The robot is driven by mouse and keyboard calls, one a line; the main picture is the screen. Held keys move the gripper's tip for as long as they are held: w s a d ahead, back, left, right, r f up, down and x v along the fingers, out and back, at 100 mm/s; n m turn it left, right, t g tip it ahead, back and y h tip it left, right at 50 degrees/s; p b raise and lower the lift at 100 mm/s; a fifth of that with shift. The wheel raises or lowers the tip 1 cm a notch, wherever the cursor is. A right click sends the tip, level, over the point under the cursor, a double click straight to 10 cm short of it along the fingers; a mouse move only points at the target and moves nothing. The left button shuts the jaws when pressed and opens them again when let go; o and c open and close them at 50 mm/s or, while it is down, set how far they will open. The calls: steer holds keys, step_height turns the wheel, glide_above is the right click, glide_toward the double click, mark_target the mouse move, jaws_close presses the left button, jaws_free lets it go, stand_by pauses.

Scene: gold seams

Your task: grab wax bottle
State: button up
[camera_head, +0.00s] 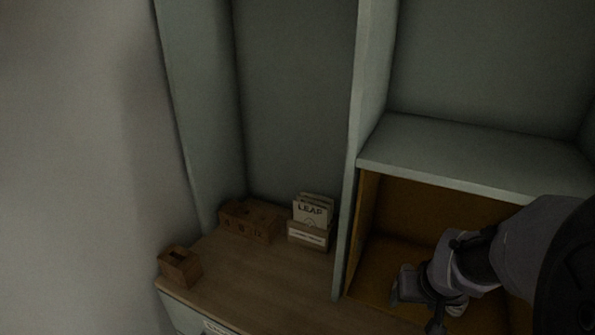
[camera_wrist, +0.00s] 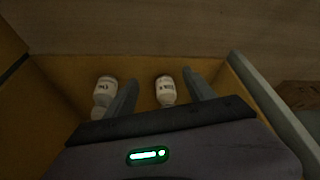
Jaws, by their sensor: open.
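Two small white bottles with dark print show in the wrist view, a left bottle (camera_wrist: 104,91) and a right bottle (camera_wrist: 165,90). Their labels are too small and dim to read, so I cannot tell which is the wax bottle. My gripper (camera_wrist: 160,77) is open, with the right bottle showing between its two fingers. The left bottle is outside the left finger, close to it. I cannot tell if either finger touches a bottle. In the head view my gripper (camera_head: 416,312) reaches into the yellow-brown compartment (camera_head: 385,262), and no bottle is visible there.
Compartment walls (camera_wrist: 55,75) stand close on both sides of my gripper. A pale shelf (camera_head: 470,155) lies above the compartment, left of it an upright divider (camera_head: 353,200). A card holder (camera_head: 309,234), a wooden rack (camera_head: 250,220) and a small wooden block (camera_head: 179,267) stand on the left counter.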

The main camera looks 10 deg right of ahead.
steer(key=w+d, duration=0.1)
steer(key=w, duration=0.4)
steer(key=w+d, duration=0.1)
steer(key=w, duration=0.1)
steer(key=shift+w+d+f+b, duration=0.1)
steer(key=shift+w+d+b, duration=0.1)
steer(key=shift+d+b, duration=0.2)
steer(key=shift+w+f+b, duration=0.25)
steer(key=shift+f+b, duration=0.2)
steer(key=shift+f, duration=0.1)
steer(key=shift+r, duration=0.1)
jaws_close()
